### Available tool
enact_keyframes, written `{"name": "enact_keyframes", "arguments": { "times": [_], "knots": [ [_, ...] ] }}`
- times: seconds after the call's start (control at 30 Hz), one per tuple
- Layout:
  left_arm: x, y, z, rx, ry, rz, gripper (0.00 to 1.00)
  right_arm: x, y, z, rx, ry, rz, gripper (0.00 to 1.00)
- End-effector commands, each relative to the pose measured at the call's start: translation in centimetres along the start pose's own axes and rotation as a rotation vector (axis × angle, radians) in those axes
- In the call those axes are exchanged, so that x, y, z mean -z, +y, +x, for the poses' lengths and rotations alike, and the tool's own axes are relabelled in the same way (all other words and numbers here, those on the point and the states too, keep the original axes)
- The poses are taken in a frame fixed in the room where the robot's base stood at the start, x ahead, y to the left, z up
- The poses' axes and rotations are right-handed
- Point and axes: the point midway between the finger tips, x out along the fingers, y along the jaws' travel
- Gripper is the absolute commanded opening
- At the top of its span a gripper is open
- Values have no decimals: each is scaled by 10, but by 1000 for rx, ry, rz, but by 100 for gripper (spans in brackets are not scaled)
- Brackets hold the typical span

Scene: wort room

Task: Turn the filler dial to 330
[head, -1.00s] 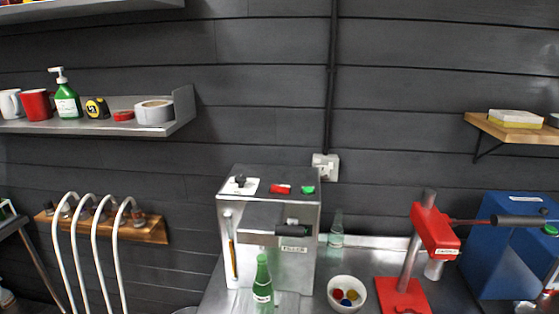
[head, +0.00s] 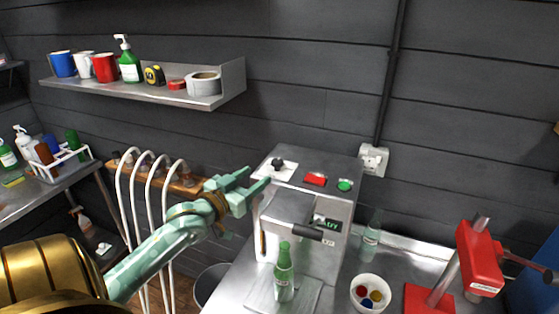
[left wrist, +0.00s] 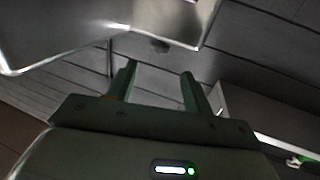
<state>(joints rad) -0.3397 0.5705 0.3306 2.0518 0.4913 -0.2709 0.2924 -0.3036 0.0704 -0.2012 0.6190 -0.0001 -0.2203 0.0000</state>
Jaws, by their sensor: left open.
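The filler (head: 310,204) is a steel box on the counter. Its small dark dial (head: 278,163) sits on a white plate at the top left, beside a red button (head: 315,179) and a green button (head: 345,185). The dial's setting is too small to read. My left gripper (head: 258,177) is open and empty, just left of the filler's upper left edge and a little below the dial, apart from it. In the left wrist view, the open fingers (left wrist: 160,68) have nothing between them; a metal body (left wrist: 110,25) with a small dark knob fills the top. My right gripper is out of view.
A green bottle (head: 283,272) stands at the filler's front. A white bowl of caps (head: 370,293) and a red capper (head: 480,260) are to the right. White curved hoses (head: 147,225) hang behind my left arm. A steel shelf (head: 150,89) is above.

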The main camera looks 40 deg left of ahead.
Motion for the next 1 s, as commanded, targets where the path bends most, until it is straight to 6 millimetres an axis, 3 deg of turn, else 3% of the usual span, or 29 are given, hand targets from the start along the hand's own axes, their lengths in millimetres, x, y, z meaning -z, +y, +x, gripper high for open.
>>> {"name": "enact_keyframes", "arguments": {
  "times": [0.2,0.4,0.57,0.83,1.0],
  "knots": [
    [1,-1,56,2,1,1,51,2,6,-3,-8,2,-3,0],
    [0,0,89,1,-1,2,51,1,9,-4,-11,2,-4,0],
    [0,0,100,1,-1,2,51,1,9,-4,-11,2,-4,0],
    [-1,0,101,0,-2,2,51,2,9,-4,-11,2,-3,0],
    [-1,0,101,1,-2,2,8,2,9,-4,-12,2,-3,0]
  ]
}}
